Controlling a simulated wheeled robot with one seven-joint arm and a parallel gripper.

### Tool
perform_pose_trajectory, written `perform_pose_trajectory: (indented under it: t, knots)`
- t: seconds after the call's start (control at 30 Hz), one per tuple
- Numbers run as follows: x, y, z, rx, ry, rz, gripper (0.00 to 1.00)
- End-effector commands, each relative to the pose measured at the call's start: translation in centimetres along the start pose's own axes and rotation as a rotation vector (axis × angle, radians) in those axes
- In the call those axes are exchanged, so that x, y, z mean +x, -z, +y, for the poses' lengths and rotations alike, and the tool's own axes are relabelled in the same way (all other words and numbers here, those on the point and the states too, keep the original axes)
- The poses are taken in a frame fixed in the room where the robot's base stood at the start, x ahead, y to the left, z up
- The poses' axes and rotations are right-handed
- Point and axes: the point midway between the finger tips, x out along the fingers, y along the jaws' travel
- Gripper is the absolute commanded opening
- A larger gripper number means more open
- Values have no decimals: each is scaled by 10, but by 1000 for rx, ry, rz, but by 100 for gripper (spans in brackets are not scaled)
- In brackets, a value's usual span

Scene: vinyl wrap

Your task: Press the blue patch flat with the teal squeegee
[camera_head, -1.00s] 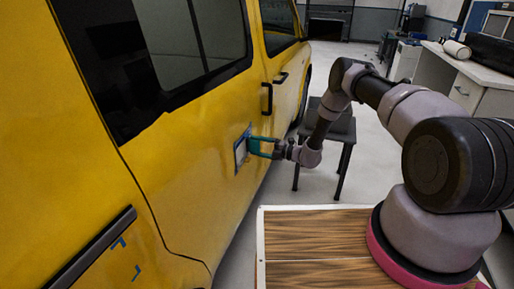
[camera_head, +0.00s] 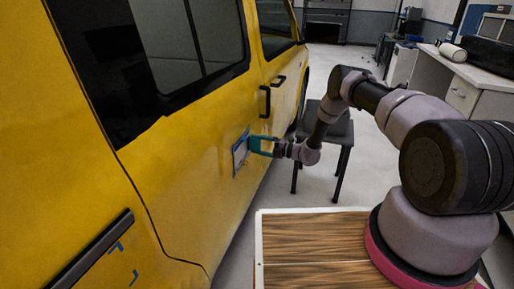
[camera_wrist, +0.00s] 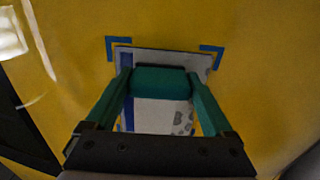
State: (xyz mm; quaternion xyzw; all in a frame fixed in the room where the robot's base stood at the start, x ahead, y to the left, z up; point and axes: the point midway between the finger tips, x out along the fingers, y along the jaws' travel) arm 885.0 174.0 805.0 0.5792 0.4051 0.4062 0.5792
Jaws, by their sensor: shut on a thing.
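The patch (camera_head: 240,153) is on the yellow van door. In the head view it is a pale panel with blue edges. In the wrist view the pale panel (camera_wrist: 158,115) has a blue strip on its left and grey blotches at lower right. Blue corner marks (camera_wrist: 119,44) frame its upper corners. My gripper (camera_head: 263,146) is at the patch. In the wrist view its two teal fingers are shut on the teal squeegee (camera_wrist: 161,82), a block lying across the panel's upper part. Whether its edge touches the surface is hidden.
The van door (camera_head: 195,190) fills the left, with black handles (camera_head: 265,101) above the patch. A wooden-topped surface (camera_head: 310,240) is at lower front. A white counter (camera_head: 475,70) is at the right.

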Motion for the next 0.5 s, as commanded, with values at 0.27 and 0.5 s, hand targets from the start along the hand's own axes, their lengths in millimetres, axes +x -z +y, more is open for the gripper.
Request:
perform_pose_trajectory:
  t: [0.27,0.5]
  knots:
    - [0,-4,0,0,-1,0,42]
    - [0,-8,0,0,-1,0,42]
